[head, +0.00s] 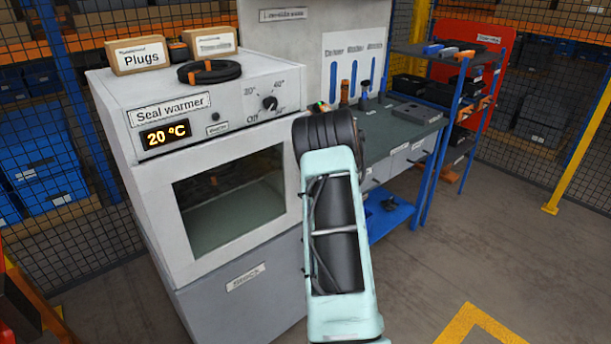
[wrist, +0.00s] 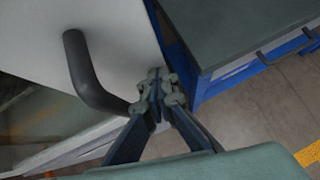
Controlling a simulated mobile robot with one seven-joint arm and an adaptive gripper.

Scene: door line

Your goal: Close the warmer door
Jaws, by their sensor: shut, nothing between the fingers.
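The seal warmer (head: 215,85) is a white cabinet on the left in the head view, with a display reading 20 °C and a knob. Its white door (head: 160,215) has a dark window (head: 230,195) and looks about flush with the front, but my arm covers its right side, so I cannot tell if it is fully shut. In the wrist view the dark bar handle (wrist: 82,70) stands out from the white panel. My gripper (wrist: 158,78) is shut and empty, right of the handle near the panel's right edge; contact is unclear. It is hidden in the head view.
A workbench (head: 400,135) with drawers and tools stands right of the warmer, beside a blue shelf rack (head: 465,95). Boxes (head: 140,57) and a black coil (head: 209,71) lie on the warmer. Mesh fencing runs behind. The floor (head: 500,245) at the right is clear.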

